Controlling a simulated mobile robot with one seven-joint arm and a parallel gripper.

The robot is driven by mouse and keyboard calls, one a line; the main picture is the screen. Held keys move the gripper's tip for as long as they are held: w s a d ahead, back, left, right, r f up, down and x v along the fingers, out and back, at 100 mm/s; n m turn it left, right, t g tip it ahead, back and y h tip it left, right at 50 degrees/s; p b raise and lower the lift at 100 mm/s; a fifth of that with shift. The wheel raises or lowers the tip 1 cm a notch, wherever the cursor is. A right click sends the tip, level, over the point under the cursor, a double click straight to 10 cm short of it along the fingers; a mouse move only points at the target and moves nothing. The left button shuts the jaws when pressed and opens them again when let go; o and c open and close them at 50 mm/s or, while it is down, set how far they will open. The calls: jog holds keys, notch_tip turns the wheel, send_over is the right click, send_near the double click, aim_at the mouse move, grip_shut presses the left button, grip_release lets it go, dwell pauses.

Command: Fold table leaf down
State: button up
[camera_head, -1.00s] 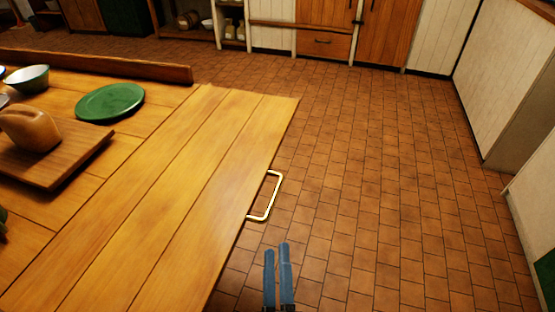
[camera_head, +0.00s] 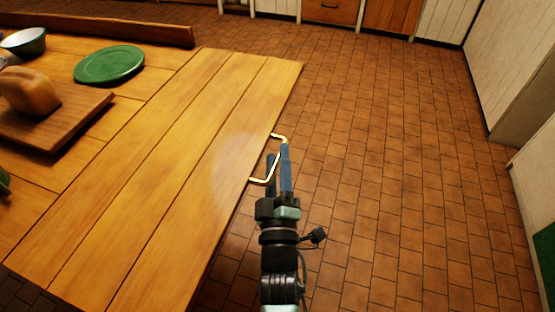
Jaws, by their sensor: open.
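The wooden table leaf (camera_head: 150,175) is up, level with the rest of the table, and spans the middle left of the head view. A brass loop handle (camera_head: 262,181) sticks out from its right edge. My gripper (camera_head: 279,150) is at the handle, its two blue fingers pointing away from me. The right finger overlaps the handle's outer bar in the picture and the left finger shows inside the loop, near the leaf edge. The fingers are apart. I cannot tell whether either one touches the bar.
On the table's fixed part are a green plate (camera_head: 109,65), a bowl (camera_head: 23,42) and a loaf (camera_head: 28,91) on a cutting board (camera_head: 89,116). A raised wooden rail (camera_head: 110,30) runs along the far edge. Tiled floor (camera_head: 390,170) right of the leaf is clear, up to a pale wall (camera_head: 520,70).

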jog(key=shift+w, duration=0.2)
jog(key=shift+r, duration=0.1)
grip_shut()
dwell(1.3)
